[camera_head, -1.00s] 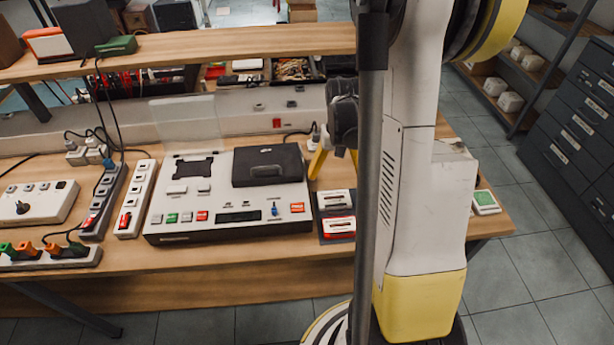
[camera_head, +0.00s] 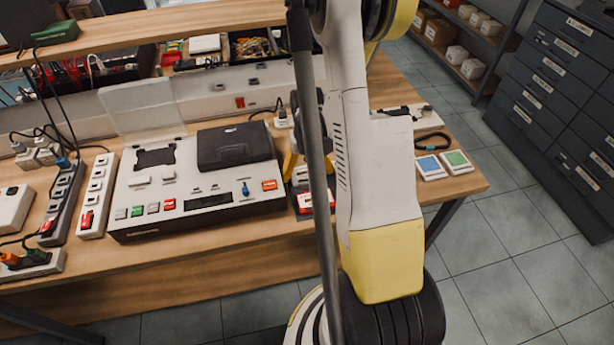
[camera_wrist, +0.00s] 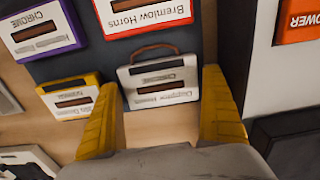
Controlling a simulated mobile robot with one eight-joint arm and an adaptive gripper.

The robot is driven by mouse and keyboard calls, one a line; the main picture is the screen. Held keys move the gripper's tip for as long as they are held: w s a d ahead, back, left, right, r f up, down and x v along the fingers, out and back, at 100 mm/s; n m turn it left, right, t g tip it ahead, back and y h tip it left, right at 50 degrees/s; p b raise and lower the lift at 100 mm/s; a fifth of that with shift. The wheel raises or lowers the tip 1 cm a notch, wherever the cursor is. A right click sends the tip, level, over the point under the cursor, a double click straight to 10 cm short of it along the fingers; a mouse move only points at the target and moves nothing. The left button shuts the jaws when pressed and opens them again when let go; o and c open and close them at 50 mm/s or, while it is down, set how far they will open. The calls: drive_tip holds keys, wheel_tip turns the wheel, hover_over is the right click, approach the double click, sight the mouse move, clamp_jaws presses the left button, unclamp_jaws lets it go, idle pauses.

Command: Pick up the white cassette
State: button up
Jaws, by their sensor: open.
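The white cassette (camera_wrist: 160,82) lies flat in the wrist view, with a brown curved band along its upper edge and a white label. My gripper (camera_wrist: 161,90) is open, with one yellow finger at each side of the white cassette's near end; I cannot tell if they touch it. In the head view, my gripper (camera_head: 291,165) is low over the cassettes and partly hidden by my arm. The white cassette (camera_head: 305,177) shows there only in part, behind the red cassette (camera_head: 316,202). The red cassette also shows in the wrist view (camera_wrist: 150,14).
A purple cassette (camera_wrist: 42,30) and a yellow cassette (camera_wrist: 72,100) lie left of the white one. The large tape deck (camera_head: 200,185) stands close beside the cassettes. Blue (camera_head: 430,167) and green (camera_head: 456,162) square items lie further right on the bench.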

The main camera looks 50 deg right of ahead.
drive_tip(key=shift+r, duration=0.1)
drive_tip(key=c, duration=0.9)
drive_tip(key=shift+o, duration=0.2)
